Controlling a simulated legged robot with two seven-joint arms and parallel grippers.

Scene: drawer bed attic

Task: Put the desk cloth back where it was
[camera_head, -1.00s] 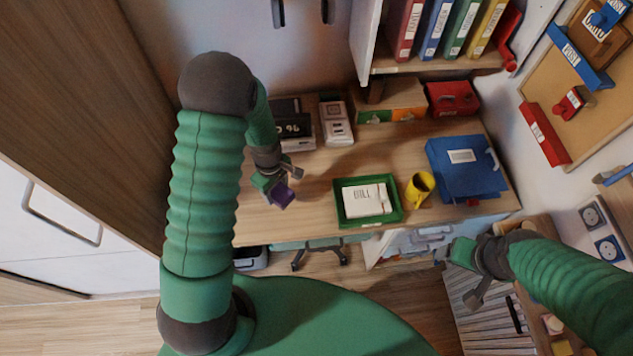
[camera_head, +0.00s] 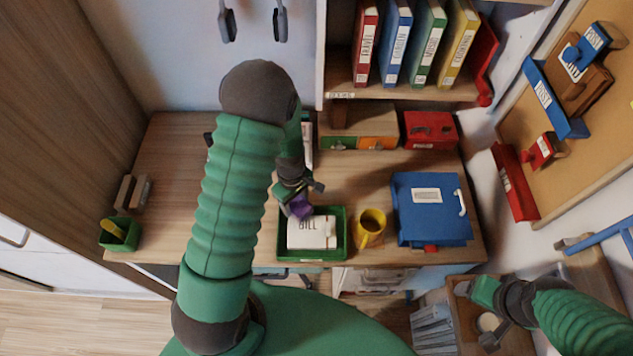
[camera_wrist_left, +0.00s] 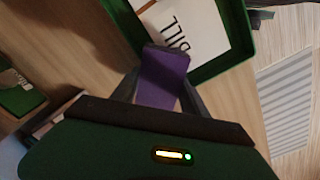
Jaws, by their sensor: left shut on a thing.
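The desk cloth is most likely the small purple folded thing (camera_head: 299,206) in my left gripper (camera_head: 297,195). The gripper is shut on it, at the upper left part of the green tray with the BILL papers. In the left wrist view the purple cloth (camera_wrist_left: 162,77) sits between the two fingers, overlapping the tray's near corner. Whether it touches the tray or papers I cannot tell. My right gripper (camera_head: 480,315) is at the lower right, off the desk, beside a wooden shelf unit; its fingers are too unclear to read.
The green tray (camera_head: 284,254) holds white BILL papers (camera_head: 311,232). A small green box (camera_head: 119,234) is at the desk's left end.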

